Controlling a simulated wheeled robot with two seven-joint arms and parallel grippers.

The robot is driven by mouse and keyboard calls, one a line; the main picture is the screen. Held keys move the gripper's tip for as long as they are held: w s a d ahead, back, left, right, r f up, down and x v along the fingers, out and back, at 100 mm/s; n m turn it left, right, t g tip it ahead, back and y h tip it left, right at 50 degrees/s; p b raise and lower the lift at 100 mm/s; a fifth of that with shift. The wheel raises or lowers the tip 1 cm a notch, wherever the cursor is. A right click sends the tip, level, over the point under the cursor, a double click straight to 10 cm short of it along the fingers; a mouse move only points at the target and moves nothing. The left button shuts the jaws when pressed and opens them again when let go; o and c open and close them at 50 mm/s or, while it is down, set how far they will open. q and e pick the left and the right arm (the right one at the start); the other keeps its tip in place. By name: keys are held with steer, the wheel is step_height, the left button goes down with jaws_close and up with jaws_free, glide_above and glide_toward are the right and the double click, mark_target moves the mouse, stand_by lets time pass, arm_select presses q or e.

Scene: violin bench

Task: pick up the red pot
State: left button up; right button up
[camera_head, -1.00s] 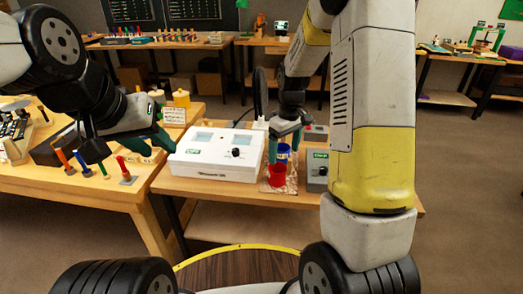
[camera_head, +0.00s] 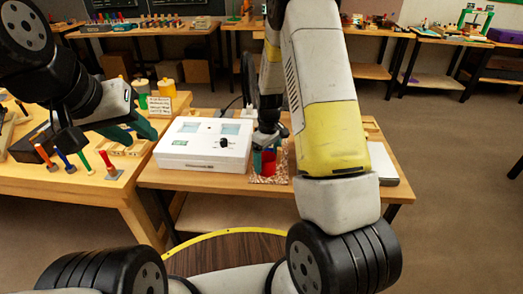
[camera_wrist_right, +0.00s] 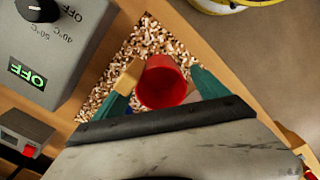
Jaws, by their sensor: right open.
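The red pot (camera_wrist_right: 162,84) is a small open cup on a speckled mat (camera_wrist_right: 150,42). In the head view the red pot (camera_head: 269,164) is partly hidden by my right gripper (camera_head: 265,155). In the right wrist view my right gripper (camera_wrist_right: 163,92) is open, with one teal finger on each side of the pot; I cannot tell whether they touch it. A small blue patch (camera_wrist_right: 128,112) shows by the left finger. My left gripper (camera_head: 131,130) appears open and empty over the left table.
A tan block (camera_wrist_right: 129,76) is close to the left finger in the wrist view. A grey box (camera_wrist_right: 55,40) reading OFF stands beside the mat. Colored-handled tools (camera_head: 85,160) stand on the left table.

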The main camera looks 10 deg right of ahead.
steer(key=c, duration=1.4)
steer(key=shift+r, duration=0.15)
